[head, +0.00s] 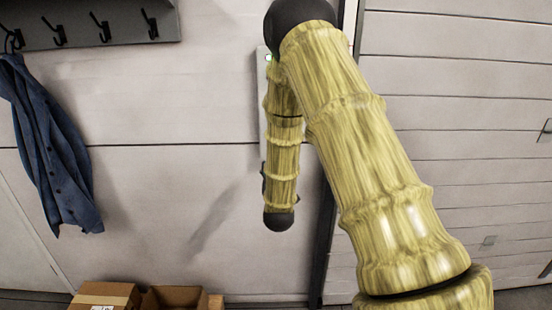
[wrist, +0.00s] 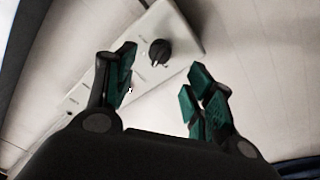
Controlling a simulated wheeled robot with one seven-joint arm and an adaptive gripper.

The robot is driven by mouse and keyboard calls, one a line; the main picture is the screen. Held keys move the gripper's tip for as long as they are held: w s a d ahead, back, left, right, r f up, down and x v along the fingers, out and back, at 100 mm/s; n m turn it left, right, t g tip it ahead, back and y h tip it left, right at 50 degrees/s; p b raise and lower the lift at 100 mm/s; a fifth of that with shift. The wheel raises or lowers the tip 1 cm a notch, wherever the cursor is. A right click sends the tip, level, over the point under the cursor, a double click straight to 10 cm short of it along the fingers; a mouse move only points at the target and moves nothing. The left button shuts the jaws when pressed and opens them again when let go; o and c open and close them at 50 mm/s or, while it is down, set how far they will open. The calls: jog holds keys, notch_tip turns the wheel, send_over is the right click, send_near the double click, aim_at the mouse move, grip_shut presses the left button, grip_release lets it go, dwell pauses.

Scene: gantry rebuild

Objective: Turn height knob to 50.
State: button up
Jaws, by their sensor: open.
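A black round knob (wrist: 159,53) sits on a pale control panel (wrist: 178,22) in the wrist view. The panel runs diagonally and its small printed labels are too blurred to read, so I cannot tell the knob's setting. My gripper (wrist: 158,75) is open, with one teal-padded finger to the left and one to the right. The knob lies beyond the fingertips, roughly between them in the picture, and nothing is held.
A blue jacket (head: 50,150) hangs at the left from a rack (head: 85,24) with several hooks. Open cardboard boxes (head: 180,297) stand low in front of the wall. A slatted pale door (head: 460,90) fills the right side. The wall between jacket and arm is bare.

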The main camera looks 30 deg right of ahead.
jog(key=v, duration=0.4)
jog(key=shift+s+a, duration=0.15)
jog(key=shift+s, duration=0.15)
jog(key=shift+f, duration=0.15)
